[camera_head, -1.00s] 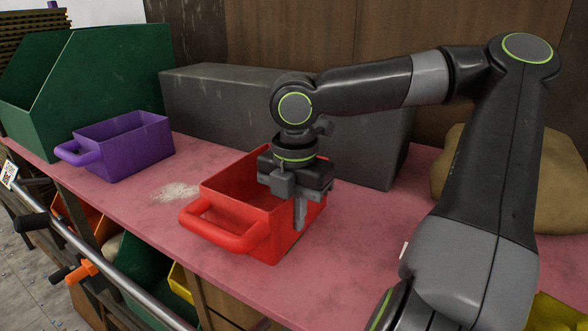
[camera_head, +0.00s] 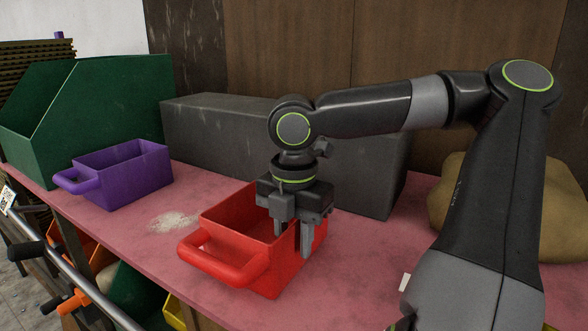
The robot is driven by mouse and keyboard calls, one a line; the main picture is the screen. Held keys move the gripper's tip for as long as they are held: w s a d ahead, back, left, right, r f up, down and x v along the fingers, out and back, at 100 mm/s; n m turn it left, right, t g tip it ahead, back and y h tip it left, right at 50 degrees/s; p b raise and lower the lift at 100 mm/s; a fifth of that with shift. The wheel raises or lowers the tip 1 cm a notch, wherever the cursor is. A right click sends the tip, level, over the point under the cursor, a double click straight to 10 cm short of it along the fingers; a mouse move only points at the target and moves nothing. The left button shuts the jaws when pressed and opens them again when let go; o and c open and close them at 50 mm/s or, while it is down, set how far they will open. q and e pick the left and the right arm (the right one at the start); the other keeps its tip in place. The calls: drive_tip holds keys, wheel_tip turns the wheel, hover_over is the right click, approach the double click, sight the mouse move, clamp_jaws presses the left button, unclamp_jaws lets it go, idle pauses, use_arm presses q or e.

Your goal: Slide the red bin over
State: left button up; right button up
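The red bin (camera_head: 222,229) stands upright on the pink bench top, its rounded handle (camera_head: 222,262) toward the front left. My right gripper (camera_head: 293,246) points down at the bin's right side. Its two fingers are apart. One finger is over the inside of the bin and the other is in front of the right side wall. I cannot tell whether either finger touches the wall. The gripper hides part of the bin's far right corner. My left gripper is not in view.
A purple bin (camera_head: 125,176) and a large green bin (camera_head: 110,110) stand to the left. A long grey block (camera_head: 225,125) lies behind the red bin. A tan sack (camera_head: 465,190) is at right. Pale powder (camera_head: 173,222) lies on the pink bench top (camera_head: 358,262), which has bare room on both sides.

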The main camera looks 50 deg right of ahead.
wheel_tip(320, 180, up, 16)
idle(0.4)
drive_tip(key=shift+f, duration=0.1)
